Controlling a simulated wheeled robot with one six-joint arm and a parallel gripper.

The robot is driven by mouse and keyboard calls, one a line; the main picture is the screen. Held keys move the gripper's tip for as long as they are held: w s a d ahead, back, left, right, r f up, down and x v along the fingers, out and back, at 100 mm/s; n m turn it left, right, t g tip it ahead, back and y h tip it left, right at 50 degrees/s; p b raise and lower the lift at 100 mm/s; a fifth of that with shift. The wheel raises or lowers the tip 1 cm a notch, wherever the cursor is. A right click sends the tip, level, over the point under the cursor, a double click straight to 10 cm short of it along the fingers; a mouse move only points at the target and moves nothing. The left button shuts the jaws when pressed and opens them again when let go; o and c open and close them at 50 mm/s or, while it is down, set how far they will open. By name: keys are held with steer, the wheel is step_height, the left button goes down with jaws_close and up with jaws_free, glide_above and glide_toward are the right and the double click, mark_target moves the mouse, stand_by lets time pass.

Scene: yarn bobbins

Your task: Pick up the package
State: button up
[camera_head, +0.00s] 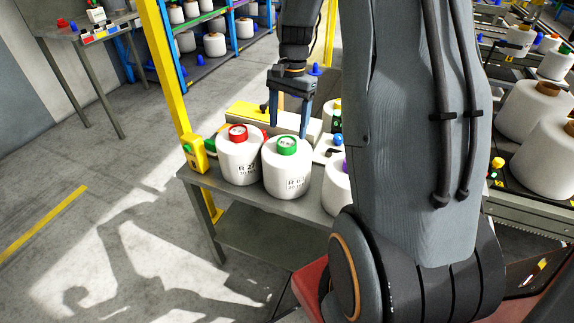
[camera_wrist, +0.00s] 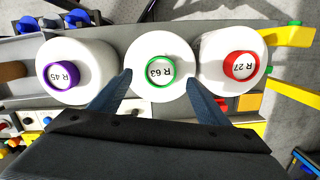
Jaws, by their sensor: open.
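The packages appear to be white yarn bobbins standing upright on a grey table. The bobbin with a green core (camera_head: 287,178), marked R 63 in the wrist view (camera_wrist: 160,92), stands between a red-cored bobbin (camera_head: 239,160) and a purple-cored bobbin (camera_head: 337,188). The red one reads R 27 and the purple one R 45 in the wrist view. My gripper (camera_head: 289,132) is open and empty above the green-cored bobbin. In the wrist view its two fingers (camera_wrist: 160,88) show on either side of the green core. The purple-cored bobbin is partly hidden by my arm in the head view.
The grey table (camera_head: 225,200) has a yellow post (camera_head: 172,90) at its left. Neighbouring bobbins stand close on both sides. A yellow and white block (camera_head: 255,113) lies behind. Blue shelves (camera_head: 200,62) and a side table (camera_head: 85,30) stand farther back. The floor at left is clear.

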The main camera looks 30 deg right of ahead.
mark_target(287, 141)
steer(key=shift+a+f+p, duration=0.1)
steer(key=shift+f+p, duration=1.1)
steer(key=shift+f, duration=1.5)
jaws_close()
